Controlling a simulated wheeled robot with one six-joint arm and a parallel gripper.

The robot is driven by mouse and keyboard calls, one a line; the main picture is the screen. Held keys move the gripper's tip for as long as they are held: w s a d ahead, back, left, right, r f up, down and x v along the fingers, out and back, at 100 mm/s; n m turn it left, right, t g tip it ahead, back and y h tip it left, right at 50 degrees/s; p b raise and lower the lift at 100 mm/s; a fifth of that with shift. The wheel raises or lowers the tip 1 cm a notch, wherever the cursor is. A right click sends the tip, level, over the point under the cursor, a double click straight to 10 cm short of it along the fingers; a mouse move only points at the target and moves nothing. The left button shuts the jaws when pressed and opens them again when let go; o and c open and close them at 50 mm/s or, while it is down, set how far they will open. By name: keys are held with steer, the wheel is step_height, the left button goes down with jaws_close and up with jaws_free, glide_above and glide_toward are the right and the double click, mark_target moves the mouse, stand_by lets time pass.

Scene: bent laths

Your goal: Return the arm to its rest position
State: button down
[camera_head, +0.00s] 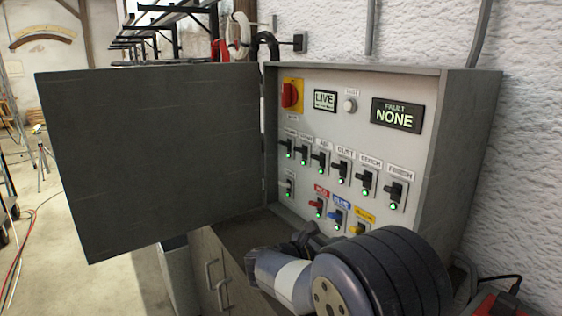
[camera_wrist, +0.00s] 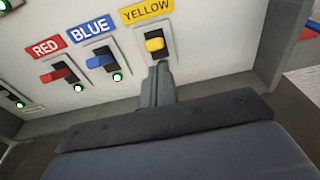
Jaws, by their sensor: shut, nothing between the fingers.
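My gripper (camera_wrist: 161,70) is shut and empty in the wrist view. Its fingertips are just below the yellow switch (camera_wrist: 155,44); I cannot tell whether they touch it. My arm (camera_head: 340,280) is bent in front of the lower right of the open electrical cabinet (camera_head: 482,130) in the head view. The red switch (camera_wrist: 56,76) and blue switch (camera_wrist: 100,62) are left of the gripper, each with a green light. No light shows at the yellow switch, where the gripper covers the space below.
The cabinet door (camera_head: 150,160) stands open to the left. The panel has a red rotary switch (camera_head: 289,95), a display reading LIVE (camera_head: 325,100) and a display reading FAULT NONE (camera_head: 396,115). Several black switches (camera_head: 366,180) show green lights. A drawer unit (camera_head: 207,250) stands below.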

steer(key=shift+f+t+h+b, duration=0.6)
steer(key=shift+f+b, duration=0.8)
steer(key=shift+b, duration=1.1)
steer(key=shift+w+f+h+b, duration=0.1)
steer(key=shift+f+h+b, duration=0.3)
steer(key=shift+b, duration=0.7)
steer(key=shift+t, duration=0.3)
steer(key=shift+r+p, duration=0.3)
